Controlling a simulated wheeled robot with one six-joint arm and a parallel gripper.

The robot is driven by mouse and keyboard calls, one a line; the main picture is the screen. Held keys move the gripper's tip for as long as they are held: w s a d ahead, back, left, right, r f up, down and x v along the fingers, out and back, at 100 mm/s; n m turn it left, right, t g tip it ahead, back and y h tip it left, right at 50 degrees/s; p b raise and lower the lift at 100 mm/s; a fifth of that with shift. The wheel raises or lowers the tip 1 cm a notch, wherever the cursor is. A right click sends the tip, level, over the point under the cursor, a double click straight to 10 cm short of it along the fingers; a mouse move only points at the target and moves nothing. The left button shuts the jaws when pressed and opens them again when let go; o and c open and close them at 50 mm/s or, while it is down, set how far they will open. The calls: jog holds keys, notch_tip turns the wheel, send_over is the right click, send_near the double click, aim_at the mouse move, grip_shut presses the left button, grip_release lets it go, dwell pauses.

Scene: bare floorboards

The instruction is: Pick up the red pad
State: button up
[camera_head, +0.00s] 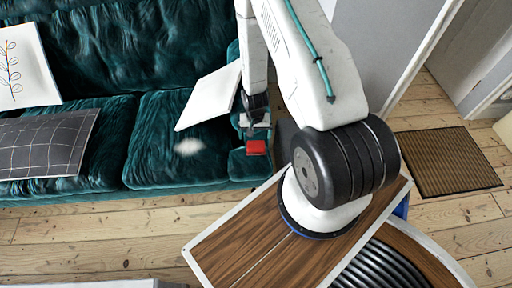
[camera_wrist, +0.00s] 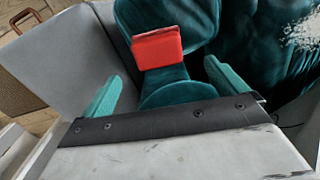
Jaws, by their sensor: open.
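The red pad (camera_head: 256,147) is a small flat red block on the right arm of the teal sofa, at its front end. In the wrist view the red pad (camera_wrist: 157,47) lies on the teal armrest, ahead of my gripper and a little left of centre. My gripper (camera_wrist: 170,92) is open, with its two teal fingers apart and nothing between them. In the head view my gripper (camera_head: 254,128) hangs just above and behind the pad, and its fingers are hard to make out. The pad is apart from the fingers in the wrist view.
The teal sofa (camera_head: 150,130) carries a white cushion (camera_head: 210,97), a dark checked cushion (camera_head: 45,143) and a patterned white cushion (camera_head: 25,68). A pale fluffy item (camera_head: 188,147) lies on the seat. A brown doormat (camera_head: 446,162) lies on the floorboards at right.

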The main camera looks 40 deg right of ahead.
aim_at(256, 144)
notch_tip(256, 144, down, 8)
jog(key=shift+s, duration=0.15)
dwell(0.3)
jog(key=c, duration=1.1)
jog(key=shift+r, duration=0.1)
